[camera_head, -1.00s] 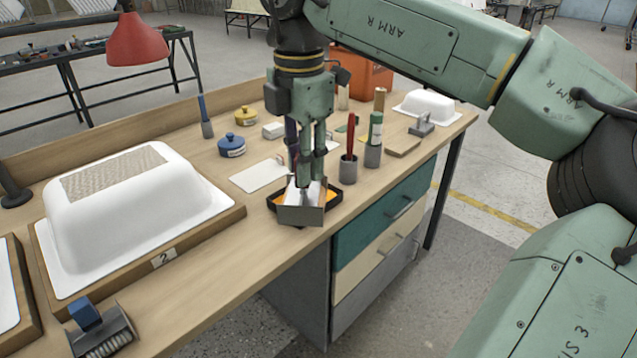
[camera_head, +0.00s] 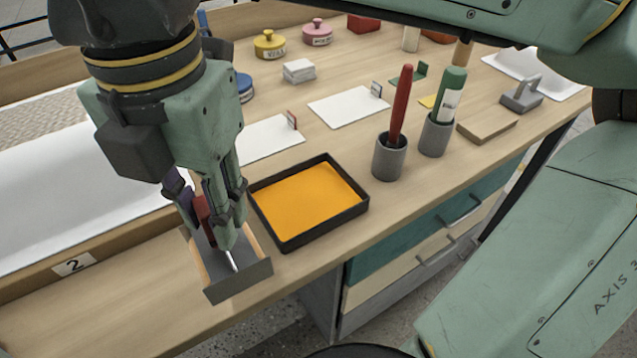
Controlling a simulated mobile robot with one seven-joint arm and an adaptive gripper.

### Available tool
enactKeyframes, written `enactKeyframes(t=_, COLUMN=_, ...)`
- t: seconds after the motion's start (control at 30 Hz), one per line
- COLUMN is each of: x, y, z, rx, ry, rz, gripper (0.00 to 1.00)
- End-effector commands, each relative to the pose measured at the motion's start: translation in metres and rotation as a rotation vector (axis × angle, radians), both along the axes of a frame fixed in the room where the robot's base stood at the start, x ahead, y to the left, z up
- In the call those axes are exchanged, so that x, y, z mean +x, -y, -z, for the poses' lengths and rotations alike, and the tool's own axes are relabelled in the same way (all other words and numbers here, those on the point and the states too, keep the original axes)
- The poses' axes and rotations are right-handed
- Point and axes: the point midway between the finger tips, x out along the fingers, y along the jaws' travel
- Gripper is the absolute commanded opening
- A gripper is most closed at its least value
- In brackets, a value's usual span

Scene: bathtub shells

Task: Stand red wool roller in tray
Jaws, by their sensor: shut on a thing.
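My gripper (camera_head: 215,215) points down at the lower left in the head view and is shut on the red wool roller (camera_head: 240,284). A red handle part shows between the fingers, above a grey plate-sided frame with a tan side. The fingers hide most of it, and the wool is not clearly seen. The black-rimmed tray (camera_head: 281,241), with a flat orange floor, lies on the bench just right of the roller. The roller is left of the tray in the picture; I cannot tell if it touches the bench.
Grey cups right of the tray hold a red stick (camera_head: 399,105) and a green tube (camera_head: 449,93). White sheets (camera_head: 348,105) lie behind. A white tub shell (camera_head: 80,205) stands at left. Lidded pots (camera_head: 270,45) stand at the back. The bench's front edge is close.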

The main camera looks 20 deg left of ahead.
Motion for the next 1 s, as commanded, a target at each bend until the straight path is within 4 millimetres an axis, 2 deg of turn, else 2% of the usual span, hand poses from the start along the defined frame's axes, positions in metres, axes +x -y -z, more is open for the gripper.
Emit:
enactKeyframes(t=0.07, x=0.004, y=0.003, z=0.003, rx=0.000, ry=0.000, rz=-0.008, gripper=0.00)
enactKeyframes(t=0.13, x=0.017, y=0.006, z=0.003, rx=0.001, ry=-0.001, rz=-0.005, gripper=0.00)
enactKeyframes(t=0.5, x=0.113, y=0.026, z=0.010, rx=0.004, ry=-0.004, rz=-0.010, gripper=0.00)
enactKeyframes(t=0.6, x=0.133, y=0.030, z=0.013, rx=0.003, ry=-0.004, rz=-0.011, gripper=0.00)
enactKeyframes(t=0.77, x=0.149, y=0.034, z=0.016, rx=0.002, ry=-0.001, rz=-0.012, gripper=0.00)
enactKeyframes(t=0.87, x=0.151, y=0.035, z=0.020, rx=0.001, ry=-0.001, rz=-0.013, gripper=0.00)
enactKeyframes(t=1.0, x=0.151, y=0.035, z=0.037, rx=0.001, ry=-0.003, rz=-0.014, gripper=0.00)
